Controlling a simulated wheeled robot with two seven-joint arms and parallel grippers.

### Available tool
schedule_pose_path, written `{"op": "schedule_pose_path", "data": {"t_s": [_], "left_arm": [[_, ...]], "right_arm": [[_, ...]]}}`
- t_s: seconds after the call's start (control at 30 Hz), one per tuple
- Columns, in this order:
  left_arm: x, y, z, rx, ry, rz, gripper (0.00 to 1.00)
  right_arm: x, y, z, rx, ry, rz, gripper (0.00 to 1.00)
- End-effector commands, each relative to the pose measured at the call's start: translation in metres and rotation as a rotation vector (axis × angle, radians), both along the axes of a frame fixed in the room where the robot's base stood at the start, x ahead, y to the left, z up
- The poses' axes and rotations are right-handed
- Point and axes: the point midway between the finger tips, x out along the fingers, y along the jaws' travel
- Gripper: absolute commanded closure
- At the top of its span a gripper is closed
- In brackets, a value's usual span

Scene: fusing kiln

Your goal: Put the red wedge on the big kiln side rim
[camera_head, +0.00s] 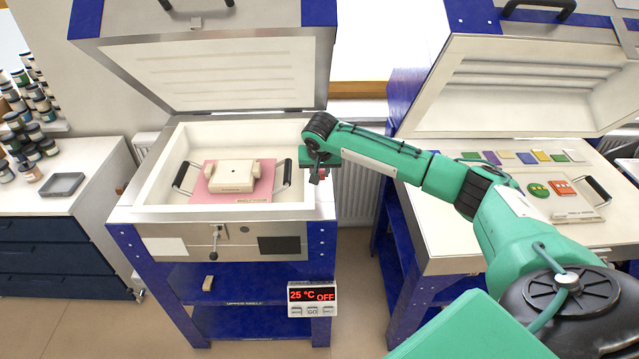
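The kiln (152,190) on the left stands open, its pale rim around a deep chamber. My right gripper (318,176) hangs over this kiln's right side rim, pointing down. A small red patch (323,172) shows beside the fingers at the rim; it may be the red wedge. I cannot tell whether it is held or resting on the rim. The fingers are too small and covered to show if they are open or shut. My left gripper is out of view.
A pink shelf (213,192) with a cream block (234,175) and dark handles lies inside the left kiln. A display (312,296) reads 25 °C OFF. A second open kiln (440,237) on the right carries coloured tiles. A grey tray (62,185) sits at left.

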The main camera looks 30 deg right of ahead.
Motion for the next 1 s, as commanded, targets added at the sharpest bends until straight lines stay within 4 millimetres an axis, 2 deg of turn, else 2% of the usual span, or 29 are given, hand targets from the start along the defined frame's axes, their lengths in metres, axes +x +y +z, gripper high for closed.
{"op": "schedule_pose_path", "data": {"t_s": [0.1,0.27,0.5,0.93,0.97,1.0], "left_arm": [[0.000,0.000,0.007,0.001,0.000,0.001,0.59],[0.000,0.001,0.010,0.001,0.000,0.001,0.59],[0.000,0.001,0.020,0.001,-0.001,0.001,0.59],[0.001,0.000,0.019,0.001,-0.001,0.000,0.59],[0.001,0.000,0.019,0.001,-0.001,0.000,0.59],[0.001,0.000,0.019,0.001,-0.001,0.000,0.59]], "right_arm": [[0.000,0.000,-0.017,-0.001,0.000,0.000,0.95],[0.000,0.001,-0.030,0.000,0.001,0.001,0.95],[0.000,0.000,-0.063,-0.001,0.001,0.001,0.95],[0.000,0.001,-0.072,0.000,-0.001,0.001,0.95],[0.000,0.001,-0.072,0.000,-0.001,0.001,0.72],[0.000,0.001,-0.071,-0.001,-0.002,0.001,0.64]]}}
